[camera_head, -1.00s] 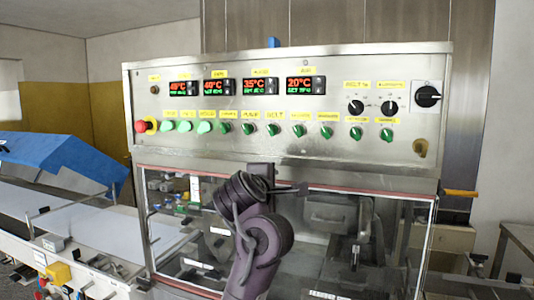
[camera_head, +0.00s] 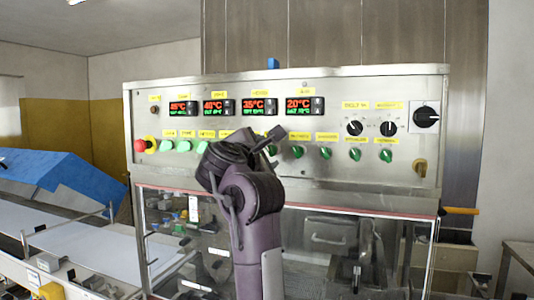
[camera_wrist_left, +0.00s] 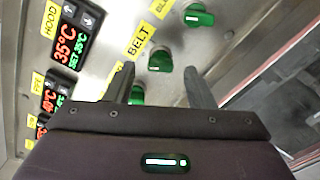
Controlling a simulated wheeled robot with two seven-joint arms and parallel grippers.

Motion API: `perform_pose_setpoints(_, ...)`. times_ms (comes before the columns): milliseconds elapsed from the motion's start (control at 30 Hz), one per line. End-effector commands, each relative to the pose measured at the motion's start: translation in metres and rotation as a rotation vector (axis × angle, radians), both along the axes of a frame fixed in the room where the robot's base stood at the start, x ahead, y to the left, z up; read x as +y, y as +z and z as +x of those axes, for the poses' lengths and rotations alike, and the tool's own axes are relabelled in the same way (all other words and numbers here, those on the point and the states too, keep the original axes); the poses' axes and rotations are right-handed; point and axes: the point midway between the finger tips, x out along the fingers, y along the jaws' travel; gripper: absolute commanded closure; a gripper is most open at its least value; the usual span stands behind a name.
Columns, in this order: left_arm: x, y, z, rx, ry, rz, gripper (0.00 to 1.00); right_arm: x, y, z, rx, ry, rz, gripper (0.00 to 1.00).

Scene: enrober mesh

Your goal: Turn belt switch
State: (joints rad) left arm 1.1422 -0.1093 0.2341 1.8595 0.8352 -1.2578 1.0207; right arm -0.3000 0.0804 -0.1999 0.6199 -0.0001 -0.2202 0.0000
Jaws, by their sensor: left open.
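The belt switch (camera_wrist_left: 160,61) is a green knob under a yellow BELT label (camera_wrist_left: 140,38) in the left wrist view. It shows between the two fingers of my left gripper (camera_wrist_left: 160,75), which is open. I cannot tell whether a finger touches it. In the head view my left gripper (camera_head: 270,140) is in front of the control panel and hides the belt switch. My right gripper is not in view.
Green knobs (camera_head: 326,153) flank the spot on the steel panel (camera_head: 350,85). A red emergency button (camera_head: 140,146) is at the panel's left. Black dials (camera_head: 388,129) are at the right. A clear guarded window (camera_head: 310,245) lies below.

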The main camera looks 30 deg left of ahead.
Motion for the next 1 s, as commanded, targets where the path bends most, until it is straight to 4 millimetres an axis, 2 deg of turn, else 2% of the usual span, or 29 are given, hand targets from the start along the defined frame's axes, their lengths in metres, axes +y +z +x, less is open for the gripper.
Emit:
perform_pose_setpoints(133, 0.0009, -0.0002, 0.011, 0.001, -0.004, 0.001, 0.51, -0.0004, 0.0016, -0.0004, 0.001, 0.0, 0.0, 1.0)
perform_pose_setpoints(467, 0.002, -0.0002, 0.0132, -0.001, -0.002, 0.002, 0.52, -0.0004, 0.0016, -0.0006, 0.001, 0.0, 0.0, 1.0)
perform_pose_setpoints(800, 0.0019, -0.0003, 0.0131, 0.0, -0.002, 0.002, 0.96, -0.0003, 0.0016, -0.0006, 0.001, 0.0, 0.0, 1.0)
perform_pose_setpoints(1000, 0.002, -0.0006, 0.0131, 0.003, -0.002, 0.015, 0.96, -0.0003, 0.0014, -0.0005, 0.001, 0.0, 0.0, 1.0)
